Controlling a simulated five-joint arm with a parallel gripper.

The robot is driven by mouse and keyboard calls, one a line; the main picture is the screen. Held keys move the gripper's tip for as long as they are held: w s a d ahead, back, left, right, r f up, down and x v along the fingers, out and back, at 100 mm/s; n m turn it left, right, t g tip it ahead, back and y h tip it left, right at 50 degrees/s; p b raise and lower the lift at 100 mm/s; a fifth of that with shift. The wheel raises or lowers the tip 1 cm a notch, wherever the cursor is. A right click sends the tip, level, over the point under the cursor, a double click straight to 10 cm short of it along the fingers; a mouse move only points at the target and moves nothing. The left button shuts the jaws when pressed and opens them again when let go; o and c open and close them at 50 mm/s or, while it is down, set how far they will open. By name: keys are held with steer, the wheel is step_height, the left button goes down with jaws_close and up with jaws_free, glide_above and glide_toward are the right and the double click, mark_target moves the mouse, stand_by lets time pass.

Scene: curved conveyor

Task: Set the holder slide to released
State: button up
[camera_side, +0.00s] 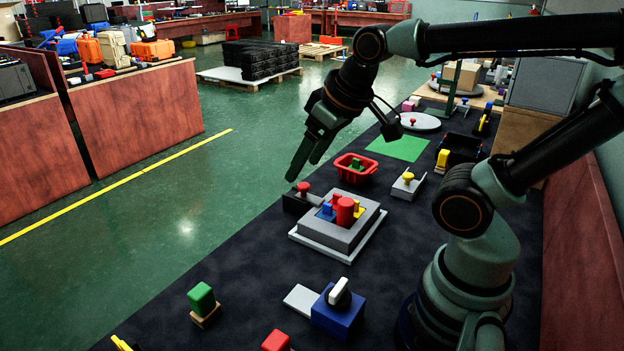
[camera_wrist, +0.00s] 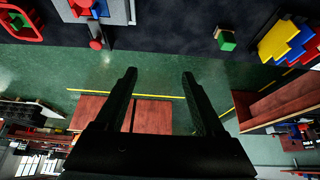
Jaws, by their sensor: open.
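A grey stepped holder block (camera_side: 345,236) stands on the dark table top, with red, blue and yellow pieces in its top. A red knob (camera_side: 303,187) on a dark plate sits beside its far left corner; the knob also shows in the wrist view (camera_wrist: 96,44). A pale slide plate with a yellow knob (camera_side: 408,177) lies to the right. I cannot tell which of these is the holder slide. My gripper (camera_side: 303,170) is open and empty, raised near the table's left edge, above the red knob in the side view. In the wrist view its fingers (camera_wrist: 158,76) point over the floor, apart from everything.
A red tray (camera_side: 345,176) with a green piece stands behind the holder block. A blue block with a white lever (camera_side: 337,312), a green block (camera_side: 202,300) and a red block (camera_side: 276,341) stand nearer. Dark table between them is clear.

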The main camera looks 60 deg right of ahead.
steer(key=w+d+m+g, duration=0.3)
steer(key=w+d+m, duration=0.1)
steer(key=w+d, duration=0.35)
steer(key=m+g, duration=0.3)
steer(key=m, duration=0.2)
glide_toward(303, 185)
step_height(303, 185, down, 9)
steer(key=shift+s+d+r, duration=0.1)
steer(key=shift+s+r, duration=0.05)
steer(key=shift+r, duration=0.05)
jaws_close()
steer(key=shift+r, duration=0.1)
stand_by(1.0)
